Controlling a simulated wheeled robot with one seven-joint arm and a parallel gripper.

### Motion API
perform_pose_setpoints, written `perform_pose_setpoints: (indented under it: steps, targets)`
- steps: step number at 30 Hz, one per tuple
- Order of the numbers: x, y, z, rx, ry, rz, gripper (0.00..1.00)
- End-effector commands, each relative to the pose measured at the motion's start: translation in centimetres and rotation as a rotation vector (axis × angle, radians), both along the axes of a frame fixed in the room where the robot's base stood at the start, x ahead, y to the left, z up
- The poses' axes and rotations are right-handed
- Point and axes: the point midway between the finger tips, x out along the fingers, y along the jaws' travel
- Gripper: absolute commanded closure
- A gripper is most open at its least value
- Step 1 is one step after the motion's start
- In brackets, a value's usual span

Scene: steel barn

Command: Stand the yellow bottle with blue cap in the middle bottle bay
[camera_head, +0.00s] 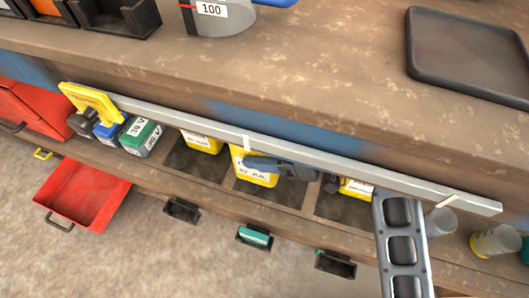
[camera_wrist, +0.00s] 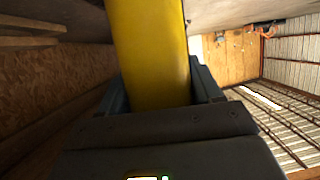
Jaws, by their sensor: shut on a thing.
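In the wrist view my gripper (camera_wrist: 160,98) is shut on a yellow bottle (camera_wrist: 150,45), with a dark finger on either side. The bottle runs out of the top of that view; no blue cap shows. In the head view three dark bays lie along the lower shelf: left (camera_head: 196,167), middle (camera_head: 268,190) and right (camera_head: 340,207). Labelled yellow containers show at the back of the left bay (camera_head: 203,143), middle bay (camera_head: 240,160) and right bay (camera_head: 358,187). A dark blue shape (camera_head: 285,168) overlaps the middle one. I cannot tell whether it is my gripper.
A pale rail (camera_head: 300,155) runs along the front of the workbench (camera_head: 320,70), above the bays. Several small black bins (camera_head: 182,210) hang below the shelf. An open red drawer (camera_head: 85,195) juts out at left. Grey-topped cans (camera_head: 495,240) stand at right.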

Motion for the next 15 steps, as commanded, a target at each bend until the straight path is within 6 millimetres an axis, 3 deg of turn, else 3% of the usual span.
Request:
perform_pose_setpoints:
  steps: [6, 15]
  targets:
    - [0.0, 0.0, -2.6, 0.003, -0.001, -0.001, 1.0]
    - [0.0, 0.0, -2.7, 0.003, -0.003, 0.0, 1.0]
